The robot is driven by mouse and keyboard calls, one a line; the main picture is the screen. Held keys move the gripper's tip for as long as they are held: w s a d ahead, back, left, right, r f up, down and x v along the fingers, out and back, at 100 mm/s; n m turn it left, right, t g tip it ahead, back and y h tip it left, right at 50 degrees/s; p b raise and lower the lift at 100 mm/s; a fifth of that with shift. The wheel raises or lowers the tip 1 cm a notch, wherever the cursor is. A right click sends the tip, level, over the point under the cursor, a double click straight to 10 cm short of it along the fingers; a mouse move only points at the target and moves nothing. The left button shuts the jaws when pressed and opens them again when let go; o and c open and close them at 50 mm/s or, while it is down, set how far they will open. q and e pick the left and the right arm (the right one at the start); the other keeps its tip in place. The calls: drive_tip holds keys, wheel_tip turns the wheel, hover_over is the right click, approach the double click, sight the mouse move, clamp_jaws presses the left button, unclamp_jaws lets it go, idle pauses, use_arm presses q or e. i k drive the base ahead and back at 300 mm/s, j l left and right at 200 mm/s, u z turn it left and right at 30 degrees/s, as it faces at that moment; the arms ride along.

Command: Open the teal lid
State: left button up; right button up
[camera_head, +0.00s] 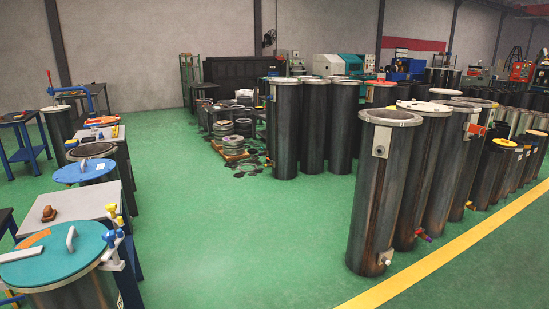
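The teal lid (50,257) is a round, flat disc at the lower left. It lies level on top of a dark metal cylinder (85,293) and appears closed. A white upright handle (71,238) stands on the lid. The bottom and left of the cylinder are cut off by the picture edge. Neither of my grippers shows in the head view.
A blue-lidded cylinder (85,171) stands behind. Tall flanged cylinders (382,190) stand at the right. The green floor (230,240) between is clear.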

sight(55, 253)
drive_tip(key=u, duration=1.45)
